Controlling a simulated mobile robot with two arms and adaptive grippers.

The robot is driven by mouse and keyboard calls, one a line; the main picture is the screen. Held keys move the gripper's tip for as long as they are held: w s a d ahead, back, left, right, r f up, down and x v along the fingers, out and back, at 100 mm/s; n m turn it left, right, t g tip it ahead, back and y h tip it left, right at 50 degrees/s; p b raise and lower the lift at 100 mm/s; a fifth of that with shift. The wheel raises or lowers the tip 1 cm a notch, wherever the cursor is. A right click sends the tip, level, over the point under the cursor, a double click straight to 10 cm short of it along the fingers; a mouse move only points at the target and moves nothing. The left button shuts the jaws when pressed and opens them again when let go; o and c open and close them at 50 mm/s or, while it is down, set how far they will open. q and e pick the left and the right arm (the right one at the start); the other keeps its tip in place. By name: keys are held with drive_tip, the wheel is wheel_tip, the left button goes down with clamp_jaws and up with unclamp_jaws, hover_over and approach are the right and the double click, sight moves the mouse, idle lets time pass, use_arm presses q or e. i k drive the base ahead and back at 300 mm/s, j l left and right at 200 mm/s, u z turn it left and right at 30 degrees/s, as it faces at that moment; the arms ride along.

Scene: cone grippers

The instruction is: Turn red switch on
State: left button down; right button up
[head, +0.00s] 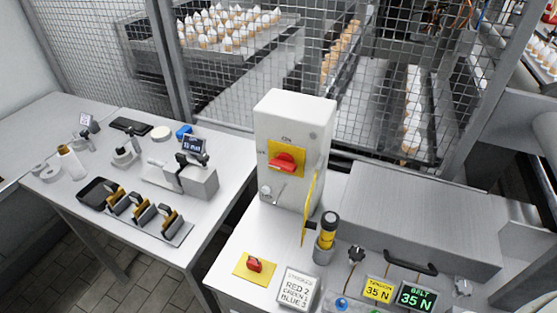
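A red rotary switch (283,163) sits on a yellow plate on the front of an upright white box (292,125). A label above the plate seems to read "On"; its other markings are too small to read. A yellow strip (309,205) hangs along the right side of the box. A second, smaller red knob (254,265) sits on a yellow plate lying flat on the bench in front. Neither of my grippers shows in the head view.
A left table (60,120) carries small tools. Wire mesh stands behind.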

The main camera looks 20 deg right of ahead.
sight(284, 162)
drive_tip(key=k+j+z, duration=0.1)
drive_tip(key=j+z, duration=0.15)
drive_tip(key=z, duration=0.15)
drive_tip(key=k+j+z, duration=0.15)
drive_tip(key=z, duration=0.3)
drive_tip(key=k+j+z, duration=0.15)
drive_tip(key=z, duration=0.25)
